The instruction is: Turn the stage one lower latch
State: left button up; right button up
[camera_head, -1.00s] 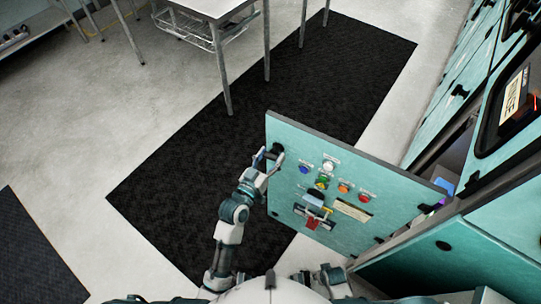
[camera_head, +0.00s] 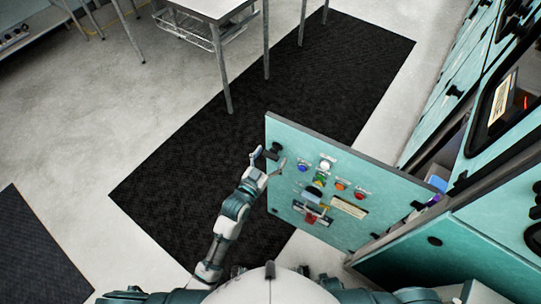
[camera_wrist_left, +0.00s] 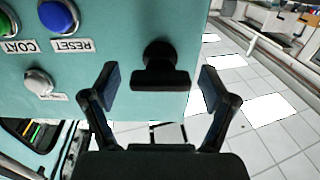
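A teal panel door (camera_head: 330,222) stands swung open from the cabinet at the right. A black latch with a crossbar handle (camera_wrist_left: 160,70) sits near its free edge; in the head view this latch (camera_head: 275,148) is at the door's upper left corner. My left gripper (camera_head: 269,159) is at that corner. In the left wrist view the left gripper (camera_wrist_left: 158,80) is open, one finger on each side of the latch handle, with visible gaps and nothing clasped. My right gripper is not in view.
The door carries coloured buttons, including a blue one (camera_wrist_left: 58,16), and a red-handled switch (camera_head: 311,218). Teal cabinets (camera_head: 440,255) with more black latches line the right. A table (camera_head: 215,8) stands at the back on a dark mat (camera_head: 190,160). The floor left of the door is clear.

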pick_arm(q)
jog(key=shift+r, duration=0.15)
jog(key=v, duration=1.2)
jog(key=shift+d, duration=0.1)
